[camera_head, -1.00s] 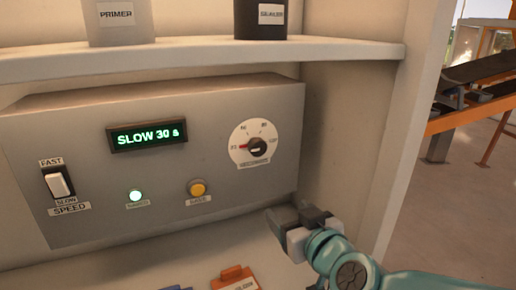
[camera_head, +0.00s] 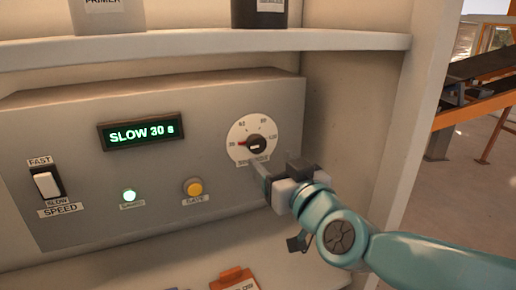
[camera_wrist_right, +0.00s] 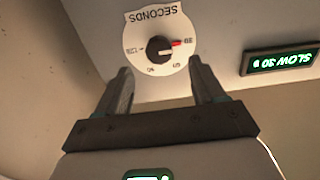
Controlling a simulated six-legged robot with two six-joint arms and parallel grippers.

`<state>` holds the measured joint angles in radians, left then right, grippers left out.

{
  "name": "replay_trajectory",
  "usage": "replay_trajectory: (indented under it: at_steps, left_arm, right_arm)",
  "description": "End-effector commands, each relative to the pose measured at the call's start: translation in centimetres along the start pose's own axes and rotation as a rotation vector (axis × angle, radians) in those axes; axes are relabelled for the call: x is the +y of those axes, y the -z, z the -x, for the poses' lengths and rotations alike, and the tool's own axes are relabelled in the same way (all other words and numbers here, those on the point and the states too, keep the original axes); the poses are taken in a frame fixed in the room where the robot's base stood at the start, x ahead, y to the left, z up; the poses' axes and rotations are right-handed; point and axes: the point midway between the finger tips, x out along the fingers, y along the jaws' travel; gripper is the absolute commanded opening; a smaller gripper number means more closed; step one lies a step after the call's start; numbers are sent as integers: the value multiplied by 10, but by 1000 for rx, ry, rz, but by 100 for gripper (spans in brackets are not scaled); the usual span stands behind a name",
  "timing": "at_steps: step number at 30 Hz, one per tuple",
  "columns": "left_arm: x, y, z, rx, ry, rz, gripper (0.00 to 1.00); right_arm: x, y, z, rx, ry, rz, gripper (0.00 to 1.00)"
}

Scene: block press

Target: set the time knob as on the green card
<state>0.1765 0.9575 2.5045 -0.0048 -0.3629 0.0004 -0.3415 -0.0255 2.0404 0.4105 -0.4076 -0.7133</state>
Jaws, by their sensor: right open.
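The time knob (camera_head: 257,143) is a black knob on a round white dial on the grey panel, with a red mark pointing left in the head view. The wrist view shows the knob (camera_wrist_right: 159,47) upside down, with the label SECONDS. The display (camera_head: 141,131) reads SLOW 30 s in green. My right gripper (camera_head: 262,178) is open, just below the dial and apart from the knob. In the wrist view its two fingers (camera_wrist_right: 160,88) stand apart, with the knob beyond them and nothing between. No card that is clearly green shows. My left gripper is out of view.
A shelf (camera_head: 200,48) with two containers is above. An orange card holder (camera_head: 234,279) sits below. A side wall (camera_head: 345,120) stands at right.

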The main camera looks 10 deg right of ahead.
Motion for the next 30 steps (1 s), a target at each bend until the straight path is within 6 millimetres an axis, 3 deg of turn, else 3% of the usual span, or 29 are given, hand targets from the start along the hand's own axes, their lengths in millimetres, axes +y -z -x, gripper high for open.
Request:
replay_trajectory:
  at_steps: [3,10,15,23,28,30]
  left_arm:
    - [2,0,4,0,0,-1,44]
    - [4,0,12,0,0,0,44]
    - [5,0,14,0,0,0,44]
    - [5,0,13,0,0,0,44]
    - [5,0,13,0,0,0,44]
    - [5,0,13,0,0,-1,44]
  right_arm:
    - [0,0,-30,-3,-1,1,68]
    - [0,1,-70,-2,-1,1,68]
    - [0,1,-81,0,-1,0,68]
    - [0,0,-82,0,-1,0,68]
    - [0,0,-82,0,-1,0,16]
    - [0,0,-82,-1,-1,0,14]
